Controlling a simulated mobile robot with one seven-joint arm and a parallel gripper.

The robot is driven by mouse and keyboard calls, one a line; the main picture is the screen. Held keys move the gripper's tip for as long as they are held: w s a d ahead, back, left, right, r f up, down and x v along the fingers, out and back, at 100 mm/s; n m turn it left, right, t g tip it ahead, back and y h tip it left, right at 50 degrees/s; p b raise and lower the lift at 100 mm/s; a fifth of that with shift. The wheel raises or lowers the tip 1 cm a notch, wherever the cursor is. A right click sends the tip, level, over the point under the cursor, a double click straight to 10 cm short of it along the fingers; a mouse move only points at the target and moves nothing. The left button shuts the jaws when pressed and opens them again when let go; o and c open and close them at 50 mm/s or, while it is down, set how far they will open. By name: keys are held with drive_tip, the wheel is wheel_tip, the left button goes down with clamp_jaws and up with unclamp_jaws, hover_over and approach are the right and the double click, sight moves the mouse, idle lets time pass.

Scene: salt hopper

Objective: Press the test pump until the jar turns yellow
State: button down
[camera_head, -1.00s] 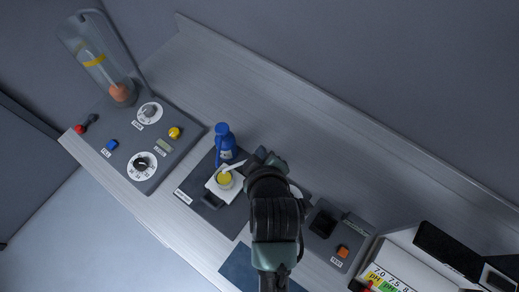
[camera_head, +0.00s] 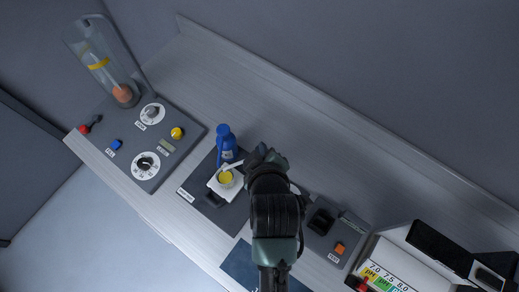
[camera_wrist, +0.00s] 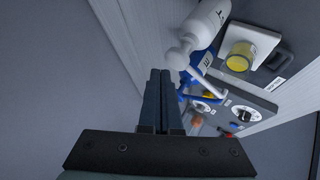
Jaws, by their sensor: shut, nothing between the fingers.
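The small clear jar (camera_head: 225,177) stands on a white plate (camera_head: 217,190) and shows yellow inside. The jar also appears in the wrist view (camera_wrist: 239,56). A white bottle with a rounded head and long thin spout (camera_wrist: 205,24), apparently the test pump, is beside my fingers in the wrist view. In the head view its spout (camera_head: 232,165) reaches toward the jar, while my arm hides most of its body. My gripper (camera_wrist: 160,72) is shut and empty, close to the pump's head; I cannot tell whether they touch. It also shows in the head view (camera_head: 268,156).
A blue bottle (camera_head: 226,146) stands behind the jar. A control panel (camera_head: 163,133) with knobs and a tall clear cylinder (camera_head: 101,62) are at left. A grey device with an orange button (camera_head: 340,248) and a pH chart (camera_head: 385,278) are at right. The rear counter is clear.

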drive_tip(key=shift+r+p, duration=2.45)
drive_tip(key=shift+r, duration=0.1)
drive_tip(key=shift+f, duration=0.1)
drive_tip(key=w+r+m+t+b, duration=0.25)
drive_tip(key=w+r+t, duration=0.2)
drive_tip(key=r, duration=0.65)
drive_tip(key=w+r+m+t+b, duration=0.2)
drive_tip(key=w+r+t+b, duration=0.3)
drive_tip(key=r, duration=0.7)
drive_tip(key=s+r+m+t+b, duration=0.1)
drive_tip(key=s+r+t, duration=0.3)
drive_tip(key=r, duration=0.9)
drive_tip(key=s+r+m+t+h+b, duration=0.1)
drive_tip(key=s+r+m+t, duration=0.3)
drive_tip(key=r, duration=0.9)
drive_tip(key=shift+s+a+r+m+t+b, duration=0.15)
drive_tip(key=shift+s+r+m+t+b, duration=0.3)
drive_tip(key=shift+s, duration=0.55)
